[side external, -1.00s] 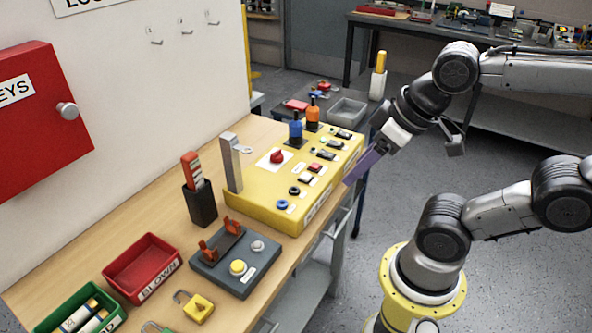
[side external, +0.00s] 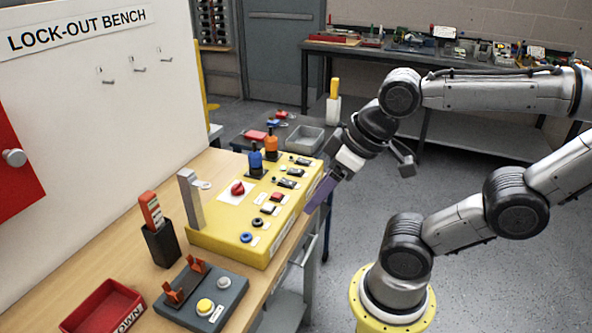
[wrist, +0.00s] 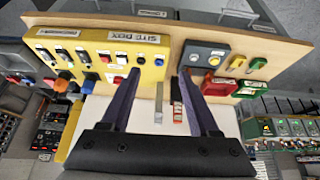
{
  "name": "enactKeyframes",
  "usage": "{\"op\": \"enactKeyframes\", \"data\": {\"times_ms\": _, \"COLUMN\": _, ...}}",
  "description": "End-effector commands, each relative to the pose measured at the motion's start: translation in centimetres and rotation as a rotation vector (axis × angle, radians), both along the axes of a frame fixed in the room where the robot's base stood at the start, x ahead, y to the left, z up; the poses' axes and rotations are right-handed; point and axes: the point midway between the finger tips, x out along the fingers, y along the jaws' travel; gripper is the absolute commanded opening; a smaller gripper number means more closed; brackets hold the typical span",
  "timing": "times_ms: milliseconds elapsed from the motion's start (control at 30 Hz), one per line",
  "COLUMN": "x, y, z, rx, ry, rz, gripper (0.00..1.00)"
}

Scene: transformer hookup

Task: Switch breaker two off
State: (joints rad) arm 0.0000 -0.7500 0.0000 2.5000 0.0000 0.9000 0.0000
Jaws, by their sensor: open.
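The yellow site box (side external: 225,240) sits on the wooden bench. Its breakers are small black switches in a row at the right end, among them a middle one (side external: 291,171); I cannot read which is number two or their lever positions. In the wrist view the black switches (wrist: 84,57) are at the upper left of the box (wrist: 150,48). My gripper (side external: 318,198) has purple fingers and hangs beside the box's right edge, apart from the breakers. In the wrist view my gripper (wrist: 160,75) is open and empty, its fingers wide apart.
Blue (side external: 255,160) and orange (side external: 271,146) handles stand up behind the breakers. A grey upright lever (side external: 190,200) rises at the box's left end. A dark fuse block (side external: 200,297) and red bin (side external: 102,308) are nearer.

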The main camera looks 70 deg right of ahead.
Motion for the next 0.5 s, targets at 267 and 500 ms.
{"op": "enactKeyframes", "data": {"times_ms": 267, "x": -0.4, "y": -0.1, "z": 0.5, "rx": 0.055, "ry": 0.023, "rz": -0.112, "gripper": 0.10}}
{"op": "enactKeyframes", "data": {"times_ms": 500, "x": 2.7, "y": -1.3, "z": 5.7, "rx": 0.159, "ry": 0.069, "rz": -0.414, "gripper": 0.00}}
